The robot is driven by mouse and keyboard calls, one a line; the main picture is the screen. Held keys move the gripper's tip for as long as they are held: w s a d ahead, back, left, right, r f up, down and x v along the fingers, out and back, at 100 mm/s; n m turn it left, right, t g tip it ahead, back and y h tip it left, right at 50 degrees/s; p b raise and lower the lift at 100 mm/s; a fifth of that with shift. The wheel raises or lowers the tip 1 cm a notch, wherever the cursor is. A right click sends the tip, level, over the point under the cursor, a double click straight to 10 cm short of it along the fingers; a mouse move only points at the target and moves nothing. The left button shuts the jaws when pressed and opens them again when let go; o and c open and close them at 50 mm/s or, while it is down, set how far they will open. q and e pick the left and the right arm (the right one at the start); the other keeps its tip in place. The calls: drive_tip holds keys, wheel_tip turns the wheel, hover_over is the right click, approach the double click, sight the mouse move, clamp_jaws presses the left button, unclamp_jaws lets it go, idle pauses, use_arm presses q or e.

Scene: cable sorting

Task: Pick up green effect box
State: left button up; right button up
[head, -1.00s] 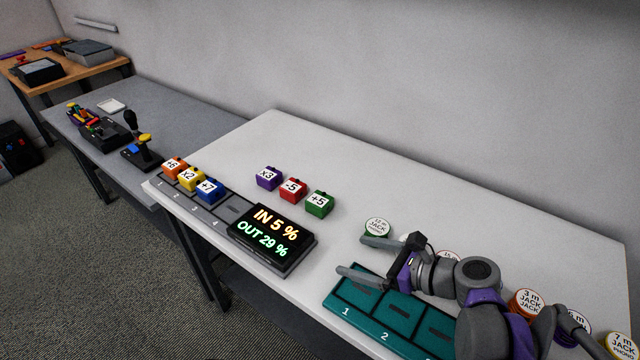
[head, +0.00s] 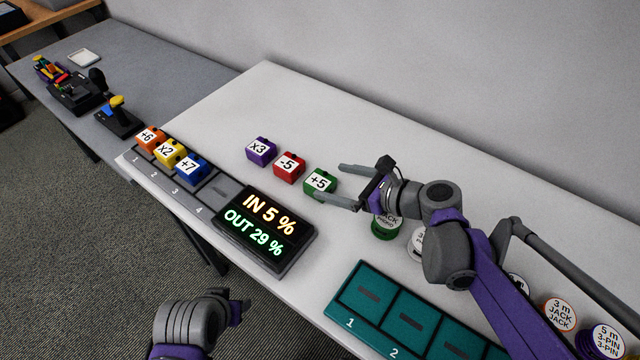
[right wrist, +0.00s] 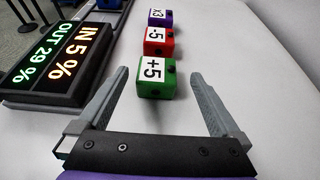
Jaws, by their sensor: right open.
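The green effect box (head: 320,183), marked +5, stands on the white table at the right end of a short row of boxes. My right gripper (head: 338,184) is open and empty, its fingers reaching left towards the green box. In the right wrist view the green box (right wrist: 156,78) is centred just ahead of the two spread fingertips (right wrist: 158,78), and no finger visibly touches it. Part of my left arm (head: 200,325) shows at the bottom of the head view. Its fingers cannot be made out.
A red -5 box (head: 289,165) and a purple x3 box (head: 261,150) stand left of the green box. A slotted rack holds orange, yellow and blue boxes beside a display (head: 265,228). A teal numbered tray (head: 385,325) and several round labelled cable items lie to the right.

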sight(321, 180)
drive_tip(key=x, duration=0.5)
drive_tip(key=shift+s+a+f+b, duration=0.1)
drive_tip(key=shift+f+b, duration=0.1)
drive_tip(key=shift+b, duration=0.2)
drive_tip(key=c, duration=1.5)
